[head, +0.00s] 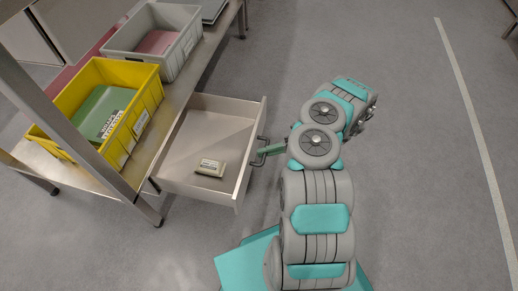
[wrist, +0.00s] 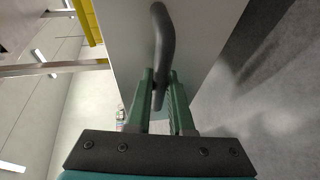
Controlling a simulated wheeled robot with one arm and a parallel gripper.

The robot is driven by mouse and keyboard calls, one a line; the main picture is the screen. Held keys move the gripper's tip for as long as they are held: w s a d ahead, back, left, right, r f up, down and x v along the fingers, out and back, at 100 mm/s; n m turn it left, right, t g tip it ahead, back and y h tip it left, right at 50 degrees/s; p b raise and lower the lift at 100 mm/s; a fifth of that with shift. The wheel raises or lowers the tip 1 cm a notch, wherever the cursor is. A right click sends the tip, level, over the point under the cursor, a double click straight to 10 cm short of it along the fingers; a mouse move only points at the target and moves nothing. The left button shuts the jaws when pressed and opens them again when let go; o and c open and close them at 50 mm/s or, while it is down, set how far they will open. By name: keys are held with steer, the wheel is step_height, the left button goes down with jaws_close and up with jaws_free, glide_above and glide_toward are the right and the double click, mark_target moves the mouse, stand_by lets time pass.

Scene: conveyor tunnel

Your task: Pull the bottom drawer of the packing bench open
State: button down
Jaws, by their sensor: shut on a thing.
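The bottom drawer (head: 213,135) of the packing bench (head: 184,80) stands pulled out below the bench top, its inside in view. A small pale box with a label (head: 209,168) lies on the drawer floor. The dark bar handle (head: 261,152) is on the drawer's front panel. In the wrist view the handle (wrist: 161,40) runs down between the green fingers of my gripper (wrist: 162,88). My gripper (head: 270,150) is shut on the handle. In the head view my arm partly covers the fingers.
A yellow crate (head: 151,88) holding a green labelled item (head: 101,113) stands on the bench. A grey crate (head: 185,52) with a reddish item inside stands behind it. The floor to the right is clear up to a pale line (head: 474,122).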

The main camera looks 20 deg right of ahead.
steer(key=shift+s+d+f, duration=0.1)
steer(key=shift+s+d, duration=0.35)
steer(key=shift+d, duration=0.15)
steer(key=c, duration=0.8)
jaws_free()
steer(key=v, duration=0.7)
steer(key=shift+d, duration=0.4)
